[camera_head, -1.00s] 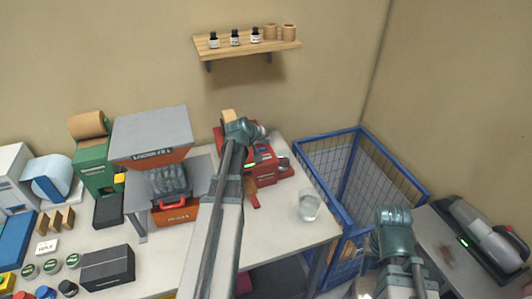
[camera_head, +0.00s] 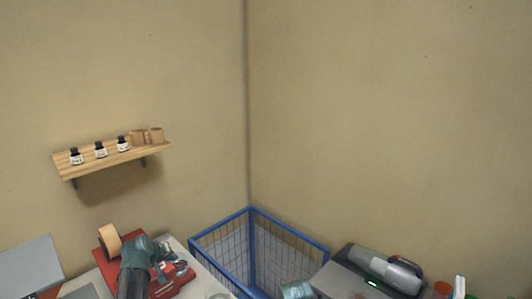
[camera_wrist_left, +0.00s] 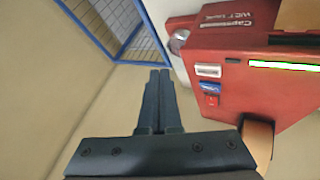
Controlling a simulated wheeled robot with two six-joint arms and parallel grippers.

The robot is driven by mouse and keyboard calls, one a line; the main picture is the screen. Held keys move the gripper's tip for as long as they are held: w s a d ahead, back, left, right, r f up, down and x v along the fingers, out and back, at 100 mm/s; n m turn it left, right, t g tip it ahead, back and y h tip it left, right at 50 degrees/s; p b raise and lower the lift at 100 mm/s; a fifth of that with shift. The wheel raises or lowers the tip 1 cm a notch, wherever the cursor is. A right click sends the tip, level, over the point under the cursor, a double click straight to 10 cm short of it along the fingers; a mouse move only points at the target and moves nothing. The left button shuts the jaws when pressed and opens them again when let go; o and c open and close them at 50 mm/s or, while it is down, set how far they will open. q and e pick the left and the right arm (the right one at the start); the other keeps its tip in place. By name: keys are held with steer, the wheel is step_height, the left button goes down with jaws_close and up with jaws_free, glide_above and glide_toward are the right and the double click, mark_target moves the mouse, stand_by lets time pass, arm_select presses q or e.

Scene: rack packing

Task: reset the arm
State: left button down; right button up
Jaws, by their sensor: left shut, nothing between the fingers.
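My left gripper (camera_head: 167,251) is above the red machine (camera_head: 172,290) at the lower left of the head view. In the left wrist view its two dark fingers (camera_wrist_left: 160,73) lie together, shut and empty. The red machine (camera_wrist_left: 245,70) fills the right of that view, beside the fingers, with a lit green strip and small labels. I cannot tell whether the fingers touch it.
A blue wire crate (camera_head: 250,212) stands in the corner, right of the worktable. A wooden shelf (camera_head: 115,153) with small bottles and brown cups hangs on the left wall. A tan roll (camera_head: 109,239) sits at the red machine.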

arm_select(q)
steer(key=s+d+f+m+g+b, duration=0.1)
steer(key=s+d+f+m+g, duration=0.1)
steer(key=s+d, duration=0.35)
steer(key=s+d+f+m+g+h+b, duration=0.1)
steer(key=s+d+f+m, duration=0.15)
steer(key=d, duration=0.65)
steer(key=s+d+f+m+g, duration=0.2)
steer(key=s+d+f, duration=0.1)
steer(key=d, duration=0.4)
steer(key=s+d+f+m+g+y+b, duration=0.1)
steer(key=s+d+m, duration=0.1)
steer(key=s+d, duration=0.2)
steer(key=s+d+f+m+g+y+b, duration=0.1)
steer(key=s+d, duration=0.4)
steer(key=s, duration=0.5)
steer(key=shift+s+f+m+g+y, duration=0.2)
steer(key=shift+m+g+y, duration=0.3)
steer(key=shift+m+g, duration=0.35)
steer(key=shift+a+t, duration=0.15)
steer(key=shift+t, duration=0.1)
